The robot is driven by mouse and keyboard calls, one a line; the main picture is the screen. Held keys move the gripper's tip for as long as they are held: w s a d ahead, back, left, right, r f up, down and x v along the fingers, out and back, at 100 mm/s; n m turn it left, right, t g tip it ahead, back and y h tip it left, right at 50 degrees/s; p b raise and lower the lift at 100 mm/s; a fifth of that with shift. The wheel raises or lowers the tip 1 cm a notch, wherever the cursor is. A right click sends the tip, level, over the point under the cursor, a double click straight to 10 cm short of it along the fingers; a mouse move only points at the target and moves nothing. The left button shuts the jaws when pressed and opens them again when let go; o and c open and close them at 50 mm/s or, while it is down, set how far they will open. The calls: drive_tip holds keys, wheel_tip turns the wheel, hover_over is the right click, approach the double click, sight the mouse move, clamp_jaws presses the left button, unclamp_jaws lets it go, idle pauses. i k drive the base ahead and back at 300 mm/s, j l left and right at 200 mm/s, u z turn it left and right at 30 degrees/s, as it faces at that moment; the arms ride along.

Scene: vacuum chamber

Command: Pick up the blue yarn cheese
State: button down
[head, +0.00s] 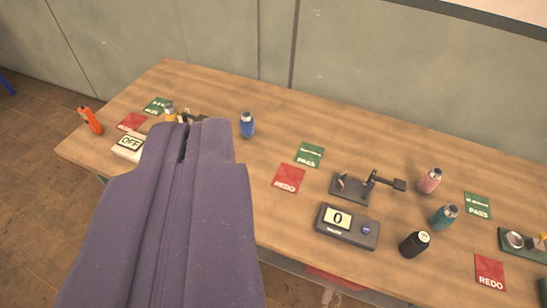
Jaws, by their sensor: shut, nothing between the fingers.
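A small upright blue object (247,125) with a paler top stands on the wooden table, near its back edge. It looks more like a bottle than a yarn cheese, and it is the only blue object of that kind I can make out.
Left are an orange bottle (90,121), a white OFF box (128,147) and cards. Right are a black stand (350,188), a display box (347,226), and pink (430,180), teal (444,217) and black (414,243) bottles. A wall runs behind the table (290,120).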

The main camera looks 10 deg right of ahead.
sight(246, 121)
drive_tip(key=k+l, duration=0.2)
drive_tip(key=k, duration=0.15)
drive_tip(key=i+j, duration=0.15)
drive_tip(key=i, duration=0.25)
drive_tip(key=i+j+z, duration=0.15)
drive_tip(key=i, duration=0.25)
drive_tip(key=i+j, duration=0.15)
drive_tip(key=i, duration=0.2)
drive_tip(key=i+j, duration=0.1)
drive_tip(key=i, duration=0.4)
drive_tip(key=i+j+z, duration=0.1)
drive_tip(key=i, duration=0.45)
